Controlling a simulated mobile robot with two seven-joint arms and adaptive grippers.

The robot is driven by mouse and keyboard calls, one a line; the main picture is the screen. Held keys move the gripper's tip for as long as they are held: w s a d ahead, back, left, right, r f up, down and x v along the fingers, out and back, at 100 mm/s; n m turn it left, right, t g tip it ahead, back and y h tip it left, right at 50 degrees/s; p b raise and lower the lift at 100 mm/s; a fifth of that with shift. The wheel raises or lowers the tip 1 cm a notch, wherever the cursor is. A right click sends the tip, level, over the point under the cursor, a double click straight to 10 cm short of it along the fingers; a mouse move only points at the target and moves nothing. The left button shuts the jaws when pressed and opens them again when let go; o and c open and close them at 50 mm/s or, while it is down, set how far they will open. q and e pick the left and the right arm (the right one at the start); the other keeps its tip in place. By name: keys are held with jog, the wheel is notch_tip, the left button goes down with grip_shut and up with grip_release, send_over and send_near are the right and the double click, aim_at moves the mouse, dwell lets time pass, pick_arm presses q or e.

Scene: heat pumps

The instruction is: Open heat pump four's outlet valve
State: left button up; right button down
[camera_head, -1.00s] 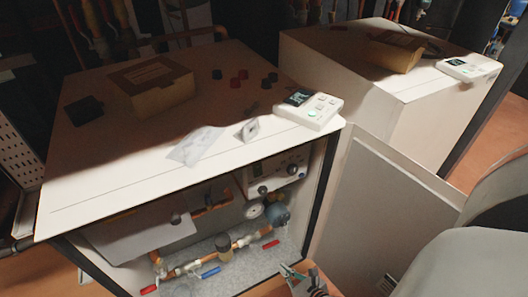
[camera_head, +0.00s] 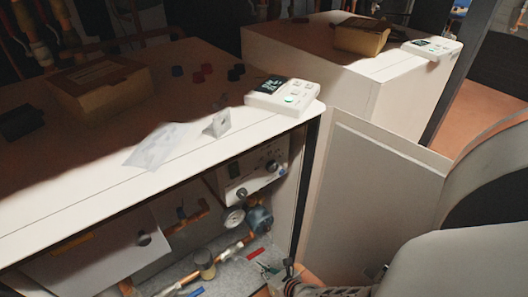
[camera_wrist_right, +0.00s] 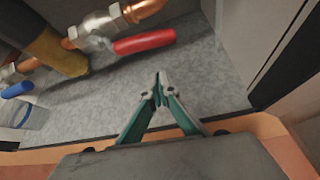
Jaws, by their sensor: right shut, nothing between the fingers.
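Inside the open cabinet's lower bay, a valve with a red lever handle (camera_head: 256,253) sits on a copper pipe. In the right wrist view the red handle (camera_wrist_right: 145,42) points right, roughly alongside the pipe. A blue handle (camera_head: 196,292) lies farther left; it also shows in the wrist view (camera_wrist_right: 17,89). Which handle is the outlet valve's is not labelled in view. My right gripper (camera_head: 264,267) is at the bay's front right, with its tips (camera_wrist_right: 158,78) together and empty. They appear just short of the red handle, not touching it. My left gripper is not in view.
The cabinet top (camera_head: 60,216) overhangs the bay and carries a controller (camera_head: 284,95) and a cardboard box (camera_head: 98,86). An open door panel (camera_head: 375,190) stands at right. A gauge (camera_head: 233,218) and a pump (camera_head: 259,219) sit behind the pipe. A second cabinet (camera_head: 310,65) stands behind.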

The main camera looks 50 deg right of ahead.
aim_at(250, 255)
jog(key=shift+s+r, duration=0.1)
jog(key=shift+r, duration=0.3)
jog(key=shift+d+r, duration=0.15)
jog(key=shift+r, duration=0.5)
jog(key=shift+w+d+r+p, duration=0.1)
jog(key=shift+w+r+p, duration=0.35)
jog(key=shift+r, duration=0.15)
jog(key=shift+d+r, duration=0.1)
jog(key=shift+r, duration=0.35)
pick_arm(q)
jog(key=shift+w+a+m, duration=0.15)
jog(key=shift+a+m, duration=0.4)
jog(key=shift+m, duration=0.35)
pick_arm(e)
jog(key=shift+s, duration=0.15)
